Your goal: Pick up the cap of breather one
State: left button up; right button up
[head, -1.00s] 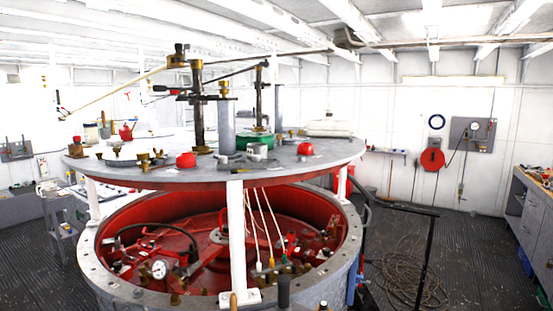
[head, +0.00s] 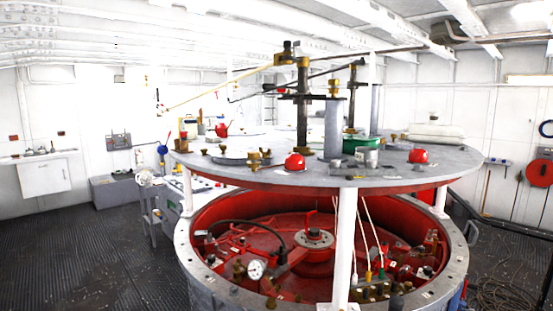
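Two red rounded pieces sit on the grey round upper deck (head: 350,178). One red piece (head: 295,161) is at the front left, and the other red piece (head: 418,155) is at the right. They may be breather caps, but I see no label and cannot tell which belongs to breather one. Brass fittings (head: 257,158) stand left of the front red piece. Neither of my grippers is in view.
Below the deck is a large red open drum (head: 220,208) with a gauge (head: 256,269) and hoses. Tall dark posts (head: 302,105) and a grey cylinder (head: 335,128) rise from the deck. A small cart (head: 150,205) stands left. The ribbed floor (head: 80,255) is clear at far left.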

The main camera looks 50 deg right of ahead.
aim_at(295, 161)
jog(key=i, duration=2.5)
jog(key=z, duration=2.65)
